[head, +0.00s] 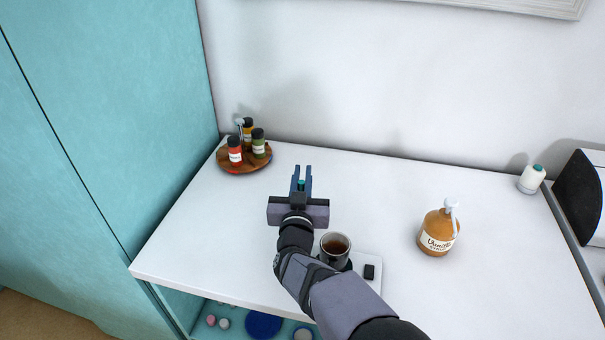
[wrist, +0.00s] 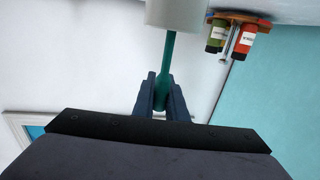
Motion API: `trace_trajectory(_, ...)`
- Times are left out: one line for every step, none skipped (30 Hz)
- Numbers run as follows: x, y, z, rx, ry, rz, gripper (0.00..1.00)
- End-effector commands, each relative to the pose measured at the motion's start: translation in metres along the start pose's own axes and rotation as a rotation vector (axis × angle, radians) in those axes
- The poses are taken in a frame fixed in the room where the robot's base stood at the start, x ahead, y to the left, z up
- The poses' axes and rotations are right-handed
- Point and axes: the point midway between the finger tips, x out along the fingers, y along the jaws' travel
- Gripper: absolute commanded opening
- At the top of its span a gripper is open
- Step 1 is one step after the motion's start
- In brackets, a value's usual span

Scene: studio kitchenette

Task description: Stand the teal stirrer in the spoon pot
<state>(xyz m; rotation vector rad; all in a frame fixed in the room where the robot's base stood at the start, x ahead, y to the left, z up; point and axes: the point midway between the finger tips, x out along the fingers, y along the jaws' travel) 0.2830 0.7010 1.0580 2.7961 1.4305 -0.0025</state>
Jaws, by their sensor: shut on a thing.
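My gripper (head: 302,180) is shut on the teal stirrer (wrist: 167,60), which shows between its fingers (wrist: 164,98) in the wrist view. Only a small teal bit of the stirrer (head: 301,183) shows in the head view. In the upside-down wrist view, the stirrer runs from the fingers to the rim of a plain off-white cylinder (wrist: 178,12), which looks like the spoon pot. The stirrer's far end is hidden there; I cannot tell for certain whether it is inside or behind. I cannot make out the pot in the head view, where my gripper and arm cover part of the counter.
A round wooden tray (head: 227,165) with spice jars stands at the back left. A vanilla bottle (head: 437,238) stands right. A white jar (head: 530,181) is farther right. Centre-back counter is clear.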

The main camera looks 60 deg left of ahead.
Motion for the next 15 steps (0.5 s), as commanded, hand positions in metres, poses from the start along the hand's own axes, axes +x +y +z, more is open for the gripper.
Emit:
trace_trajectory(0.0001,0.0000,0.0000,0.000,0.001,0.000,0.00)
trace_trajectory(0.0001,0.0000,-0.0001,0.001,0.002,0.000,0.00)
trace_trajectory(0.0001,0.0000,-0.0002,0.001,0.002,0.000,0.00)
trace_trajectory(0.0001,0.0000,-0.0002,0.001,0.002,0.000,0.00)
trace_trajectory(0.0001,0.0000,-0.0001,0.001,0.002,0.000,0.00)
trace_trajectory(0.0001,0.0000,-0.0001,0.001,0.001,0.000,0.00)
trace_trajectory(0.0001,0.0000,0.0002,0.000,0.001,0.000,0.00)
trace_trajectory(0.0001,0.0000,0.0009,0.000,0.001,0.000,0.00)
trace_trajectory(0.0001,-0.0001,0.0021,0.000,0.001,0.000,0.00)
trace_trajectory(0.0001,-0.0001,0.0032,0.000,0.001,0.000,0.00)
trace_trajectory(0.0001,-0.0001,0.0042,0.000,0.001,0.000,0.00)
trace_trajectory(0.0001,-0.0001,0.0029,0.000,0.001,0.000,0.19)
trace_trajectory(0.0001,-0.0001,0.0026,0.000,0.001,0.000,0.26)
trace_trajectory(0.0001,-0.0001,0.0026,0.000,0.001,0.000,0.31)
trace_trajectory(0.0001,-0.0001,0.0027,0.000,0.001,0.000,0.31)
